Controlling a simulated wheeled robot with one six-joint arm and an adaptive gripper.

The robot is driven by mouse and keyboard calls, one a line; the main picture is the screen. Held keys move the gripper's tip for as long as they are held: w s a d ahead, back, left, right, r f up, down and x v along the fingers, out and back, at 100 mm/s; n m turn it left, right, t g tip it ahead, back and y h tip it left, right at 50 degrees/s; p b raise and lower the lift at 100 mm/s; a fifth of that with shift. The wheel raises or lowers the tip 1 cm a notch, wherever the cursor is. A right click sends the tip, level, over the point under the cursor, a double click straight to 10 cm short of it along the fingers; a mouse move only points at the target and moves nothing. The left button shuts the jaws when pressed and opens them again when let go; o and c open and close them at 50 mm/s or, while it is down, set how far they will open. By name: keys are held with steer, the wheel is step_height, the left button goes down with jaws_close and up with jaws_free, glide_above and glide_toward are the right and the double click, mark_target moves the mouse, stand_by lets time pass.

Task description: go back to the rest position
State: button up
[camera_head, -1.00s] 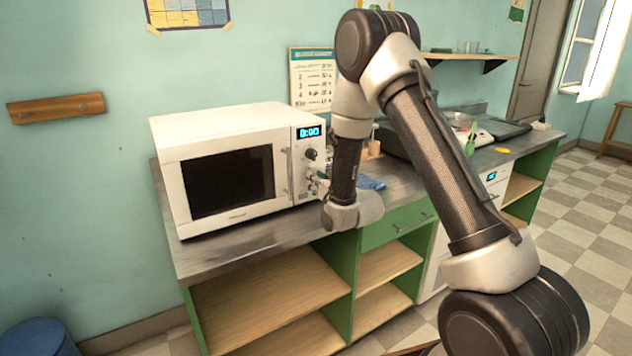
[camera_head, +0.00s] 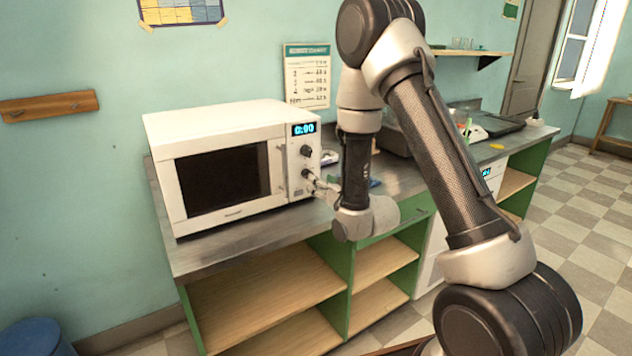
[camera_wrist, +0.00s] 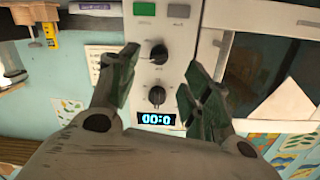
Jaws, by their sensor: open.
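My gripper (camera_wrist: 155,88) is open and empty in the wrist view, its two green-padded fingers apart in front of the microwave's control panel. In the head view the gripper (camera_head: 318,187) is small and partly hidden by my wrist, close to the right side of the microwave front. The white microwave (camera_head: 215,122) stands on the counter with its door closed and its display reading 0:00.
The grey counter (camera_head: 240,243) runs to the right over green-sided open shelves (camera_head: 270,290). A dark sink area and small items lie behind my arm. A wall shelf (camera_head: 470,53) is at the back. A blue bin (camera_head: 35,338) stands at lower left.

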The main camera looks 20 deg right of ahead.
steer(key=shift+s+d, duration=0.1)
steer(key=shift+s, duration=0.15)
steer(key=shift+r, duration=0.1)
steer(key=s+d+r+g+h, duration=0.4)
steer(key=s+d+r+g, duration=0.2)
steer(key=s+d+r, duration=0.5)
steer(key=s+d+r+g, duration=0.1)
steer(key=s+r+g, duration=0.1)
steer(key=s, duration=1.1)
steer(key=s+r+g, duration=0.3)
steer(key=s+g, duration=0.1)
steer(key=s, duration=0.8)
steer(key=shift+s+d+r+h, duration=0.2)
steer(key=shift+s+d+h, duration=0.1)
steer(key=shift+s+d, duration=0.1)
steer(key=shift+o, duration=0.4)
steer(key=shift+w+f, duration=0.1)
